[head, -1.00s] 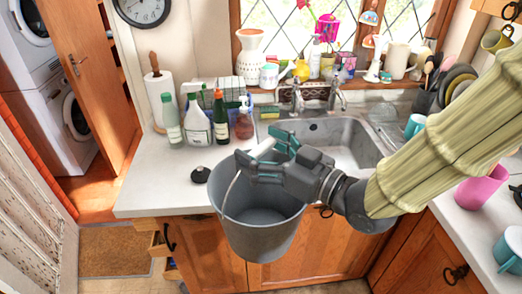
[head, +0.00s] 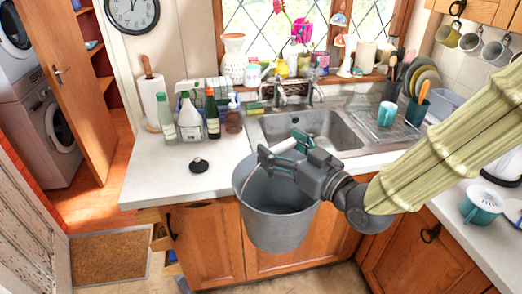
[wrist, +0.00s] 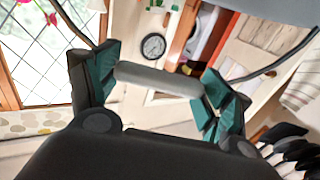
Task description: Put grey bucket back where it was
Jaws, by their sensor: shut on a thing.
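The grey bucket (head: 270,222) hangs upright in the head view, in front of the sink cabinets, its rim near counter height. It looks empty where its inside shows. My gripper (head: 284,148) is above the rim and shut on the bucket's pale handle grip (head: 283,144). In the wrist view my gripper (wrist: 158,85) has its teal pads at both ends of the handle grip (wrist: 155,79). The wire bail runs off from it, and a bit of the grey bucket (wrist: 290,40) shows at the upper right. The bucket's far side is partly hidden by my gripper.
The sink (head: 318,130) is behind the bucket. Several bottles (head: 190,118) and a black stopper (head: 199,165) are on the left counter (head: 160,180). A doormat (head: 110,258) lies on the floor at the lower left, beside a partly open drawer (head: 158,240). A teal mug (head: 482,203) stands on the right counter.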

